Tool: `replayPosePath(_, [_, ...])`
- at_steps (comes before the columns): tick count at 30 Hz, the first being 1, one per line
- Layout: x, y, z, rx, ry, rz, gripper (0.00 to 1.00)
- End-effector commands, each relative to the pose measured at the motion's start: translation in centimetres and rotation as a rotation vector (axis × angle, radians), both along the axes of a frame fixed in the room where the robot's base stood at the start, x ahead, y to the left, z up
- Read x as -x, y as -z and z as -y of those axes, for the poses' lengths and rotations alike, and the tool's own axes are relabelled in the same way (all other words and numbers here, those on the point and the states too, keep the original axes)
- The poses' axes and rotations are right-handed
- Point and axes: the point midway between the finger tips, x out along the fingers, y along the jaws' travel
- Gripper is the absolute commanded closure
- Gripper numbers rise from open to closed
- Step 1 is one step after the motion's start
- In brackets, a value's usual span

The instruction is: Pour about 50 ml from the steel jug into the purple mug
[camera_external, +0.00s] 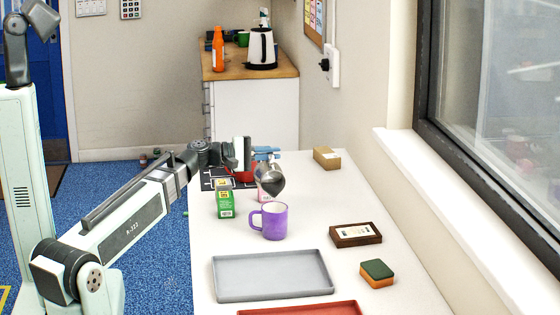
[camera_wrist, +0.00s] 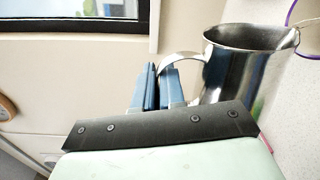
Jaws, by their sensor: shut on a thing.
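The steel jug (camera_external: 271,180) is held up off the table, just above and behind the purple mug (camera_external: 274,222), and looks tilted toward it. My gripper (camera_external: 266,154) is shut on the jug's handle. In the wrist view, the blue fingers of my gripper (camera_wrist: 157,88) close on the handle at the left of the jug (camera_wrist: 238,68). The jug's spout points right, toward a purple rim of the mug (camera_wrist: 291,14) at the upper right corner. The mug stands upright on the table. The liquid level in the mug is hidden, and I cannot tell whether liquid is flowing.
A green carton (camera_external: 225,204) stands left of the mug. A grey tray (camera_external: 272,298) and a red tray (camera_external: 300,310) lie in front. A framed card (camera_external: 355,234), a sponge (camera_external: 376,274) and a cardboard box (camera_external: 327,158) sit right. A window wall bounds the table's right side.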

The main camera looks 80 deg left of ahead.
Motion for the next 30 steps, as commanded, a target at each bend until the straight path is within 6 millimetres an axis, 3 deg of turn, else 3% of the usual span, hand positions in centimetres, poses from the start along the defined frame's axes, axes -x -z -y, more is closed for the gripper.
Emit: replayPosePath(30, [0.00,-0.29,0.41,-0.045,0.000,0.000,1.00])
